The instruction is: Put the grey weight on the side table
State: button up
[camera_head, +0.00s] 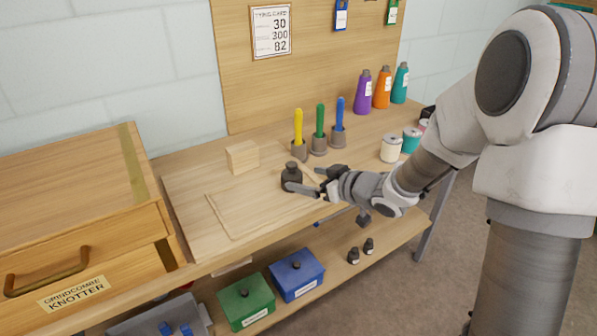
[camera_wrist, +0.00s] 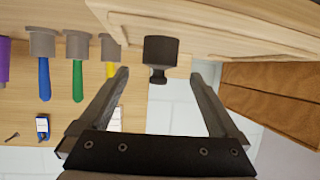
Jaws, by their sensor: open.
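The dark grey weight (camera_head: 292,176) has a round body and a knob and stands on the wooden bench (camera_head: 190,205). In the wrist view the weight (camera_wrist: 160,52) shows upside down, its knob in line with the space between the fingers. My gripper (camera_head: 304,180) reaches in from the right, its fingers open at the weight. In the wrist view my gripper (camera_wrist: 160,76) has one finger on each side of the knob, with gaps; it is not shut on it. I cannot tell for sure which surface is the side table; a drawer cabinet (camera_head: 50,185) stands at the left.
A wood block (camera_head: 242,157) is left of the weight. Yellow (camera_head: 298,127), green (camera_head: 320,120) and blue (camera_head: 340,114) handled tools stand behind it. Thread cones and spools (camera_head: 391,148) are at the right. Green (camera_head: 245,300) and blue (camera_head: 296,274) boxes sit on the lower shelf.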

jog(key=s+d+r+m+t+h+p, duration=0.1)
jog(key=s+d+r+m+h, duration=0.1)
jog(key=s+d+r+h, duration=0.45)
jog(key=s+d+r+m+h+p, duration=0.1)
jog(key=s+d+r+m+h, duration=0.15)
jog(key=d+r, duration=0.45)
jog(key=s+m+g, duration=0.4)
jog(key=s+g, duration=0.1)
jog(key=s, duration=1.5)
jog(key=shift+s+a+f, duration=0.25)
jog(key=shift+s+a, duration=0.1)
jog(key=shift+a, duration=0.05)
notch_tip(320, 180, up, 18)
jog(key=p, duration=1.7)
jog(key=shift+f, duration=0.15)
